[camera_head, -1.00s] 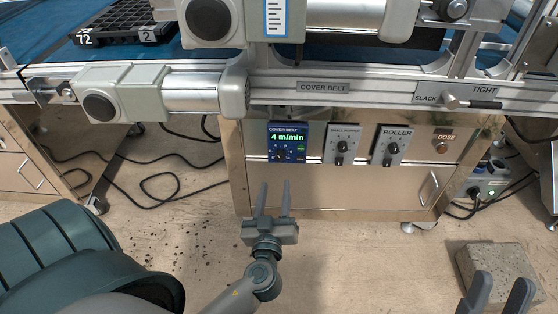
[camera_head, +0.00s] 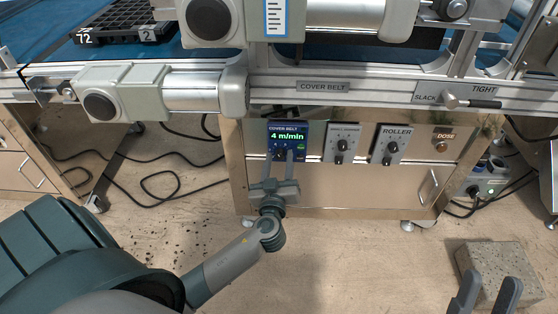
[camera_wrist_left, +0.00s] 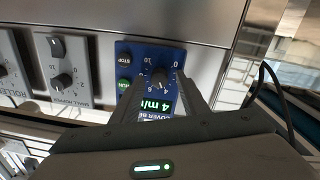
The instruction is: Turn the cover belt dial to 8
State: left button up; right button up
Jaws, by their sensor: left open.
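The blue cover belt panel (camera_head: 288,131) is on the front of the steel cabinet, and its display reads 4 m/min. Its small dark dial (camera_wrist_left: 160,78) with a numbered scale shows clearly in the left wrist view. My left gripper (camera_head: 279,160) is open in front of the panel's lower half, one finger on each side of the dial. I cannot tell whether the fingers touch the dial. In the head view the fingers partly hide it. My right gripper (camera_head: 486,290) is open and empty at the lower right.
A hopper panel (camera_head: 342,145) and the roller panel (camera_head: 390,146) are to the right. The conveyor rail (camera_head: 400,92) runs above. A concrete block (camera_head: 497,270) lies on the floor.

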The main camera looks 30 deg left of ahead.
pick_arm(q)
grip_shut()
